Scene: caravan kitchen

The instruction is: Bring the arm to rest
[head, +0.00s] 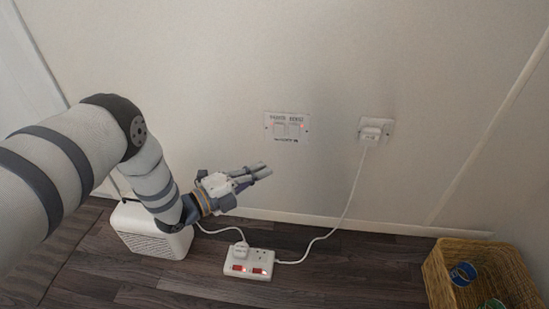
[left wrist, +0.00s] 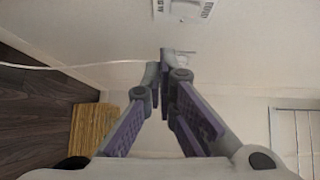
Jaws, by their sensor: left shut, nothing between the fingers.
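My left arm reaches in from the left in the head view. My left gripper (head: 262,171) is shut and empty, in front of the wall and above the power strip. Its closed fingers (left wrist: 163,80) also show in the left wrist view, with nothing between them. A switch plate (head: 287,127) with a small red light is on the wall above and right of the gripper. My right gripper does not show in either view.
A white power strip (head: 249,264) with two red-lit switches lies on the dark wood floor. Its cable runs to a plugged wall socket (head: 374,132). A white heater-like box (head: 150,232) stands behind my forearm. A wicker basket (head: 435,272) holding cans is at lower right.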

